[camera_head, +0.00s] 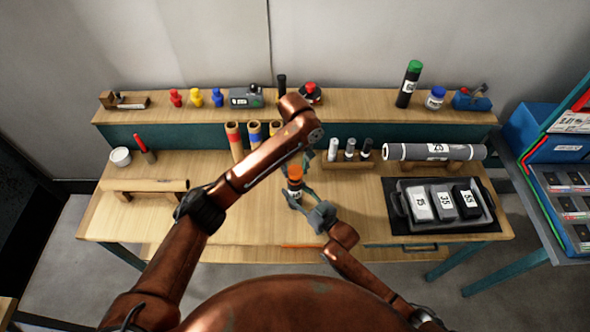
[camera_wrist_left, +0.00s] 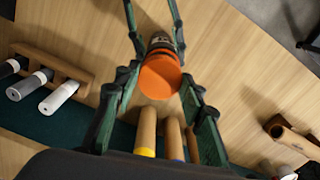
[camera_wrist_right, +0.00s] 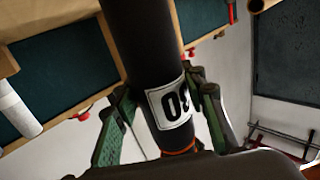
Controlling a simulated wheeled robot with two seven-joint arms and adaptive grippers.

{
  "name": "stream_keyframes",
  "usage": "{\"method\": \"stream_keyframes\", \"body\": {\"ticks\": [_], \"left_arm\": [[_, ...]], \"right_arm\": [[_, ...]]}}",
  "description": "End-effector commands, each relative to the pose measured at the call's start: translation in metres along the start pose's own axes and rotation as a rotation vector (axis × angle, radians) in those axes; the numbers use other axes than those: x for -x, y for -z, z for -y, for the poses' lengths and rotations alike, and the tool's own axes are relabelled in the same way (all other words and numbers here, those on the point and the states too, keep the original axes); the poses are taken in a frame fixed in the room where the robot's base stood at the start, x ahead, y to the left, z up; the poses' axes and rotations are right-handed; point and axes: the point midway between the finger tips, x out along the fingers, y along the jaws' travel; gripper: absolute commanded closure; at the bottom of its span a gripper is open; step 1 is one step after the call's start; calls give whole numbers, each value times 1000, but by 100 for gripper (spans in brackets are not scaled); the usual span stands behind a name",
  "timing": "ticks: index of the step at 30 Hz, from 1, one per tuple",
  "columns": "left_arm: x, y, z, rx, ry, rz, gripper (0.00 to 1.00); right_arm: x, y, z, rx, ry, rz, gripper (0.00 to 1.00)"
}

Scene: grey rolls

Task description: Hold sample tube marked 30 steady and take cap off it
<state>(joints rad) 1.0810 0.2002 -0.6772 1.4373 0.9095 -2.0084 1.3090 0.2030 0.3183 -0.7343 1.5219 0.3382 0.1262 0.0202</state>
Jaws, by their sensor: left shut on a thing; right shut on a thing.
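The sample tube (camera_head: 294,185) is dark with an orange cap (camera_head: 295,171) at its upper end, over the middle of the bench. In the right wrist view the tube (camera_wrist_right: 155,45) fills the middle, with a white label reading 30 (camera_wrist_right: 170,103) and an orange edge beyond it. My right gripper (camera_head: 303,197) is shut on the tube's body. My left gripper (camera_wrist_left: 158,50) reaches down from above, its fingers on both sides of the orange cap (camera_wrist_left: 160,78), shut on it. No gap shows between cap and tube. The tube's lower end is hidden.
Cardboard tubes (camera_head: 234,140) stand just behind, partly hidden by my left arm. A small rack of tubes (camera_head: 349,157) is to their right. A grey roll (camera_head: 430,152) and a black tray (camera_head: 489,203) with numbered blocks lie right. The bench's front left is mostly clear.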

Motion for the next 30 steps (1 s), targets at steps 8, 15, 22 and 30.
{"method": "stream_keyframes", "body": {"ticks": [8,15,22,30], "left_arm": [[0,0,0,1,1,1,92],[22,2,1,1,1,-4,92],[40,0,0,0,1,1,92],[40,0,0,1,1,2,92]], "right_arm": [[0,0,0,-1,-1,0,100],[0,0,-1,0,-1,1,100],[0,0,-1,0,-1,1,100],[0,0,-1,0,-1,0,58]]}}
